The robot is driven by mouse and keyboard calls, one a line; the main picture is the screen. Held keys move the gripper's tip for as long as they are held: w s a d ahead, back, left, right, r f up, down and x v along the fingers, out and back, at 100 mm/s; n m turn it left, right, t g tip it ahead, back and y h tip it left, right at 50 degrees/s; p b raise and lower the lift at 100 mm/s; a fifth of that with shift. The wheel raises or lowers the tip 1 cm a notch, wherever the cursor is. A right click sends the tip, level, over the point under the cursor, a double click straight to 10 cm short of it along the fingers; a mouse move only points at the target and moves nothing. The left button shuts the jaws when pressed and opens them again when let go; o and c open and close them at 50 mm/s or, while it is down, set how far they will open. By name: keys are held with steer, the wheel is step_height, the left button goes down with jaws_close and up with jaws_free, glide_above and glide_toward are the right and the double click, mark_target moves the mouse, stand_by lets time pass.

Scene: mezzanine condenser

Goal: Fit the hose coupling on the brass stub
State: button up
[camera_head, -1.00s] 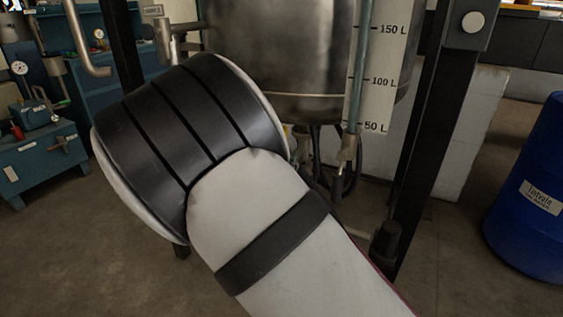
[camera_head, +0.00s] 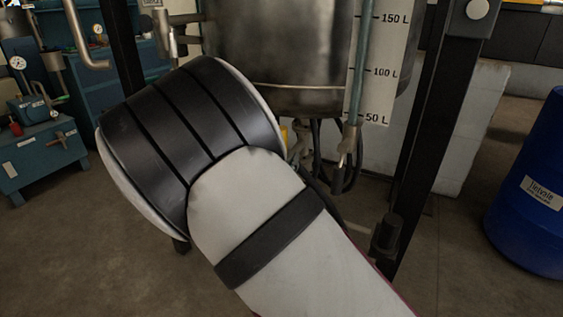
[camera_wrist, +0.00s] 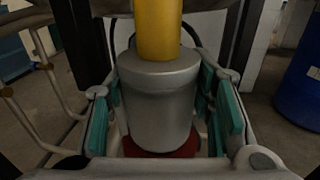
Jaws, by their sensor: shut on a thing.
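In the wrist view my gripper (camera_wrist: 160,108) is shut on a grey metal cylinder, which looks like the hose coupling (camera_wrist: 156,88), with teal pads on either side. A thick yellow cylinder (camera_wrist: 158,28) stands at the coupling's far end and meets its top face in the picture. I cannot tell whether this is the brass stub or part of the held piece, or whether it is seated or only lined up. A dark red part (camera_wrist: 160,148) shows at the coupling's near end. In the head view my arm hides the gripper and coupling; a small yellow bit (camera_head: 284,132) shows beside it.
A steel tank (camera_head: 275,50) with a litre scale (camera_head: 378,65) hangs behind my arm, with dark hoses below. A black post (camera_head: 430,130) stands to its right. A blue barrel (camera_head: 530,200) is at far right, teal equipment (camera_head: 40,150) at left. The floor between is open.

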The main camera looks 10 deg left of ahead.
steer(key=shift+f+b, duration=0.45)
steer(key=shift+f, duration=0.35)
steer(key=o, duration=1.6)
steer(key=shift+f, duration=0.1)
steer(key=v, duration=1.2)
